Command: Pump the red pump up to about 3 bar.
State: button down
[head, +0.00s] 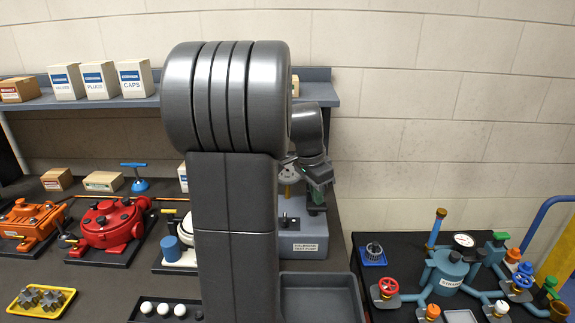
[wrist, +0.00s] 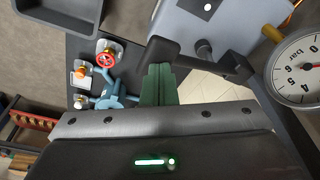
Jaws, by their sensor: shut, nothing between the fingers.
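A red pump-like unit (head: 108,224) with a round body stands on a dark plate at the left in the head view. My gripper (head: 318,192) is far to its right, above a grey test unit (head: 303,243) with a label on its front. In the wrist view, my green fingertips (wrist: 158,84) are together and empty. They are close to a dark lever with a crossbar (wrist: 165,52); I cannot tell whether they touch it. A round white gauge marked bar (wrist: 297,70) is cut off at the right edge; its needle reading is unclear.
An orange unit (head: 32,222) stands left of the red one. A grey tray (head: 318,298) lies in front of the test unit. My arm hides the middle of the bench.

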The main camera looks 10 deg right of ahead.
aim_at(316, 208)
dwell(0.6)
jog(key=shift+f+b, duration=1.7)
jog(key=shift+f, duration=0.5)
jog(key=shift+r+p, duration=1.85)
jog(key=shift+r, duration=0.45)
jog(key=shift+r, duration=0.1)
jog(key=shift+r+p, duration=2.1)
jog(key=shift+r, duration=0.35)
